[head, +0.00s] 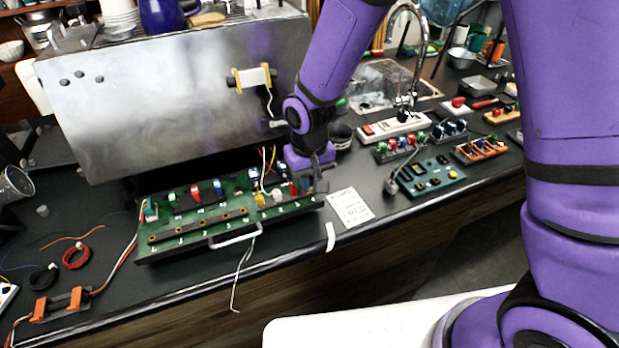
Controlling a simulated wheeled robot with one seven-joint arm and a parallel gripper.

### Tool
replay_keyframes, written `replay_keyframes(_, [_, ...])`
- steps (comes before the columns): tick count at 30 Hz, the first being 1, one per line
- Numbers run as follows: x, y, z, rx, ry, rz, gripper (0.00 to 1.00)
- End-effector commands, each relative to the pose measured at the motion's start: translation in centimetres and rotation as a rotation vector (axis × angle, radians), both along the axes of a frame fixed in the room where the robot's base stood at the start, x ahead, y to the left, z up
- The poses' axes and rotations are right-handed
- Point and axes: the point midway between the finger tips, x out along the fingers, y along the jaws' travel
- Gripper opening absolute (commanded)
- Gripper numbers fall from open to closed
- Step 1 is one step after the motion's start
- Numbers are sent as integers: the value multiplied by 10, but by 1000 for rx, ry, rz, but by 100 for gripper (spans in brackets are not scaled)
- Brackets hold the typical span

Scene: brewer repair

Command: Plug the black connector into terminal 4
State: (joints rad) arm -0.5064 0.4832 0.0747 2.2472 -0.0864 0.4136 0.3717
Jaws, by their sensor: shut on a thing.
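The green circuit board (222,206) lies in a dark tray in front of the steel machine. Red, blue, white and yellow connectors stand along it, and thin wires rise near its right part. My gripper (316,184) is over the board's right end, pointing down, shut on a small dark piece that looks like the black connector. The fingers mostly hide the piece and the board under them. Small numbers are printed along the board's front, but I cannot tell which marks terminal 4. I cannot tell whether the held piece touches the board.
The steel machine (170,100) stands close behind the board. A white printed card (350,208) lies to its right, with a green switch panel (430,178) beyond. A loose white cable (240,275) hangs over the counter edge. Wire coils (76,256) lie at left.

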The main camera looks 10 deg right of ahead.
Motion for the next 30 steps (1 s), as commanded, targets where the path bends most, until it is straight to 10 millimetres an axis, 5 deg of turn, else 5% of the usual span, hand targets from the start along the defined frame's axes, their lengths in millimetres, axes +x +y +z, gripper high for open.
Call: replay_keyframes(30, [0, 0, -7, 0, 0, 0, 0])
